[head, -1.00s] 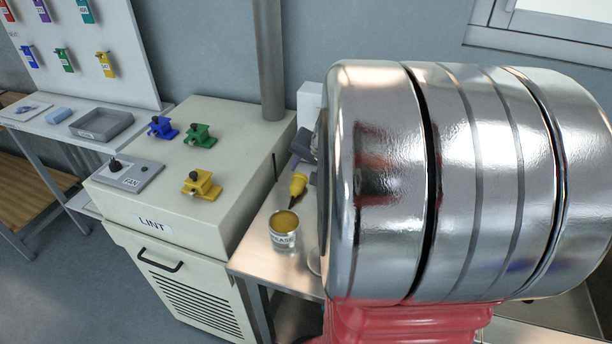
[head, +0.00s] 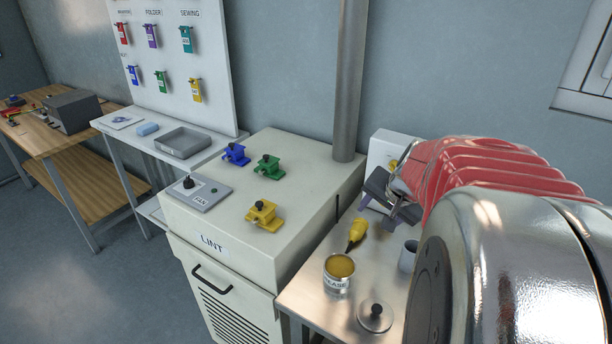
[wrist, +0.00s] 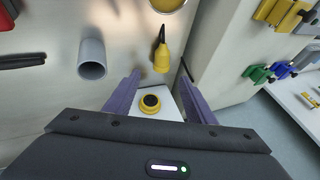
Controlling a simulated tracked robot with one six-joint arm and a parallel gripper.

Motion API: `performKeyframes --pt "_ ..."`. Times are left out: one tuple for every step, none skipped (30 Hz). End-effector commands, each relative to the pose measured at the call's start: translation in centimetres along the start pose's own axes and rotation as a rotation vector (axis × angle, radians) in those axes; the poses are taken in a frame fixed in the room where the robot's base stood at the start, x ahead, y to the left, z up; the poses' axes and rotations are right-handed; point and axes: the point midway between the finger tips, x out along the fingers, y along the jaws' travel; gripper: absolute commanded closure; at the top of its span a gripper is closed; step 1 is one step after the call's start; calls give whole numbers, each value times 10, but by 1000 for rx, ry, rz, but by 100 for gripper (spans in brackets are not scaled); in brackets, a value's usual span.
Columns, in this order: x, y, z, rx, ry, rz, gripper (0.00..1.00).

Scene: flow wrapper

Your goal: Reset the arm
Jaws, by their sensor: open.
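My arm, with metal and red segments, fills the right of the head view. My gripper (head: 388,203) is above the metal bench, beside the cream LINT cabinet. In the wrist view its two purple fingers (wrist: 163,98) are spread apart, with nothing held between them. Beyond them, a white box with a round yellow-and-black button (wrist: 151,103) shows in the gap. A yellow bottle with a dark nozzle (wrist: 161,56) is just past the fingers, apart from them; it also shows in the head view (head: 357,232).
An open grease tin (head: 338,272), a lid with a knob (head: 375,316) and a grey cup (head: 408,257) stand on the bench. The LINT cabinet (head: 290,165) carries blue, green and yellow clamps. A grey pipe (head: 348,90) rises behind it.

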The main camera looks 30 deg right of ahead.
Motion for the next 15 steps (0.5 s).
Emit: performKeyframes --pt "0 0 0 0 0 0 50" --pt "0 0 0 0 0 0 50" --pt "0 0 0 0 0 0 50" --pt "0 0 0 0 0 0 50" --pt "0 0 0 0 0 0 50" --pt "0 0 0 0 0 0 50" --pt "0 0 0 0 0 0 50" --pt "0 0 0 0 0 0 50" --pt "0 0 0 0 0 0 50" --pt "0 0 0 0 0 0 50" --pt "0 0 0 -1 0 0 50" --pt "0 0 1 -3 -2 0 50" --pt "0 0 2 -6 -6 1 50" --pt "0 1 3 -10 -11 3 50" --pt "1 3 6 -21 -22 10 50"
